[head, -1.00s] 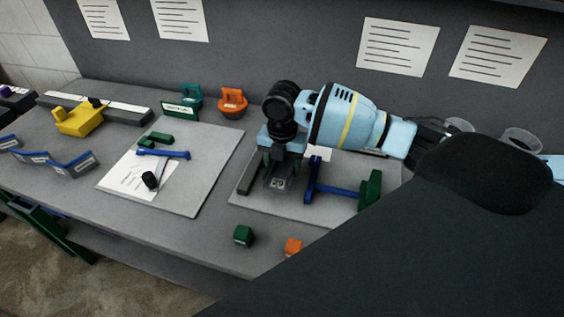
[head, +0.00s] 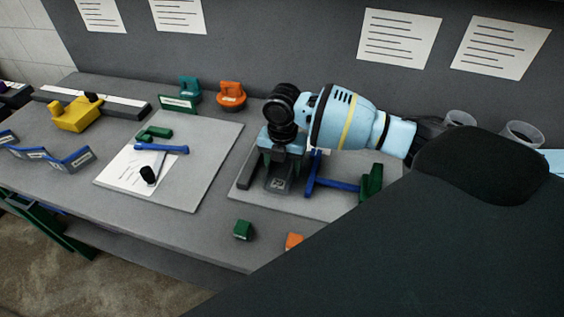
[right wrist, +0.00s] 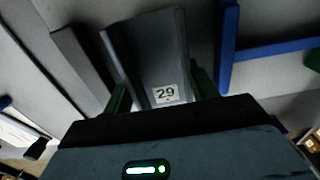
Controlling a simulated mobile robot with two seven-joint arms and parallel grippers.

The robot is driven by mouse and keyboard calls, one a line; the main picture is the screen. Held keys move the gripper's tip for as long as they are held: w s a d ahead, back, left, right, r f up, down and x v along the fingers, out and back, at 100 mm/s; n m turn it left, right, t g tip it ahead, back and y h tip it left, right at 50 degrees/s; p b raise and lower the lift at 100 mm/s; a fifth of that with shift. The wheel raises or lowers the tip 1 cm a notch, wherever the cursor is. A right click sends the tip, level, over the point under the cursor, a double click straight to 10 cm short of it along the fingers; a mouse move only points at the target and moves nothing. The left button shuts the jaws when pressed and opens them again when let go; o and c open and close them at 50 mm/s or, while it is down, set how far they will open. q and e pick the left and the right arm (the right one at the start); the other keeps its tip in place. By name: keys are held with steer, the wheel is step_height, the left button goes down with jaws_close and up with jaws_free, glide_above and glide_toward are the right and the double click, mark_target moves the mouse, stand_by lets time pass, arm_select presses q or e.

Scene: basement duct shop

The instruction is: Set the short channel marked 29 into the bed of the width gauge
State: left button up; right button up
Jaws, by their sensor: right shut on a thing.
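The short channel (right wrist: 150,55) is a dark grey piece with a white label 29, and my right gripper (right wrist: 160,97) is shut on it. In the head view the channel (head: 279,181) hangs below the right gripper (head: 281,155). The width gauge stands on the right-hand grey board, with a dark fixed rail (head: 249,169), a blue bar (head: 312,172) with a blue stem, and a green end block (head: 371,182). The channel is between rail and bar, apart from both in the wrist view. Whether it touches the bed is unclear. My left gripper is out of view.
A left-hand board (head: 205,160) holds a paper, a blue-and-green tool and a black-ended item. A green block (head: 243,230) and an orange block (head: 294,241) lie near the front edge. Orange (head: 231,95) and teal (head: 189,88) pieces stand behind. Clear cups are at right.

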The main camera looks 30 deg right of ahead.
mark_target(282, 173)
steer(key=shift+f, duration=0.5)
steer(key=o, duration=1.1)
step_height(282, 173, up, 8)
steer(key=shift+f, duration=0.1)
stand_by(0.5)
